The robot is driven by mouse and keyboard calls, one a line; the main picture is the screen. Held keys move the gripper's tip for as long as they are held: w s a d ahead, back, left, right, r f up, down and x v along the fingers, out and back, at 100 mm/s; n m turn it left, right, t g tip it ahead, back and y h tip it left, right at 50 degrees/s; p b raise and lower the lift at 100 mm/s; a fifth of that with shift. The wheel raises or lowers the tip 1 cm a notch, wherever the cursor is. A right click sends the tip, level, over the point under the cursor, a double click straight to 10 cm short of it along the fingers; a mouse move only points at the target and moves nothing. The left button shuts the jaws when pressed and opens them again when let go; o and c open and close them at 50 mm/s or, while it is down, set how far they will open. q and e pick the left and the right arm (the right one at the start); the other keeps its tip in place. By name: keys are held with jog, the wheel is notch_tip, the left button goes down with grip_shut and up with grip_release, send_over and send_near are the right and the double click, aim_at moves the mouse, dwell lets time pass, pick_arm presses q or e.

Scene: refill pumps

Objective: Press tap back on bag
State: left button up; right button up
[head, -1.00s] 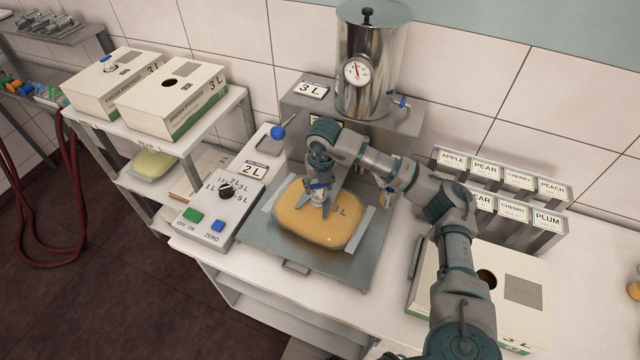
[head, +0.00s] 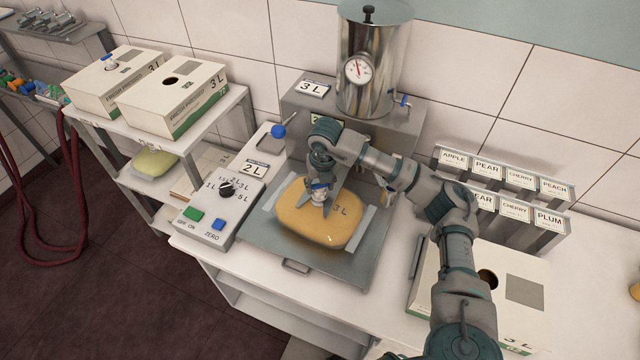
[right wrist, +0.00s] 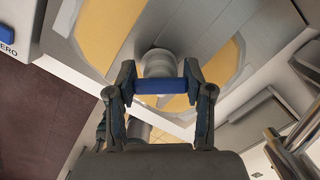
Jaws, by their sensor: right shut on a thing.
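The filled bag (head: 318,228), orange-yellow and marked 3 L, lies flat on the grey tray (head: 275,252) under the filler. My right gripper (head: 319,196) is over the middle of the bag, pointing down. It is shut on the tap (head: 318,187), a grey-white body with a blue lever. In the right wrist view the blue lever (right wrist: 164,87) spans between the two fingers, and the tap body is at the bag (right wrist: 100,32). Whether the tap is fully seated on the spout cannot be told. My left gripper is not in view.
The steel filler tank (head: 372,65) with a dial stands behind the tray. A control box (head: 217,210) with green and blue buttons is left of it. An open carton (head: 500,285) stands at the right, beside label racks (head: 500,190). Two cartons (head: 172,97) sit on the left shelf.

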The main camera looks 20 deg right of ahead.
jog(key=shift+f, duration=0.2)
jog(key=shift+c, duration=0.3)
jog(key=o, duration=0.9)
jog(key=shift+o, duration=0.2)
jog(key=shift+d, duration=0.1)
jog(key=shift+r, duration=0.15)
notch_tip(320, 180, up, 11)
jog(key=s, duration=0.2)
notch_tip(320, 180, up, 6)
jog(key=r+p, duration=0.1)
jog(key=p, duration=0.4)
send_over(323, 189)
jog(key=shift+f, duration=0.35)
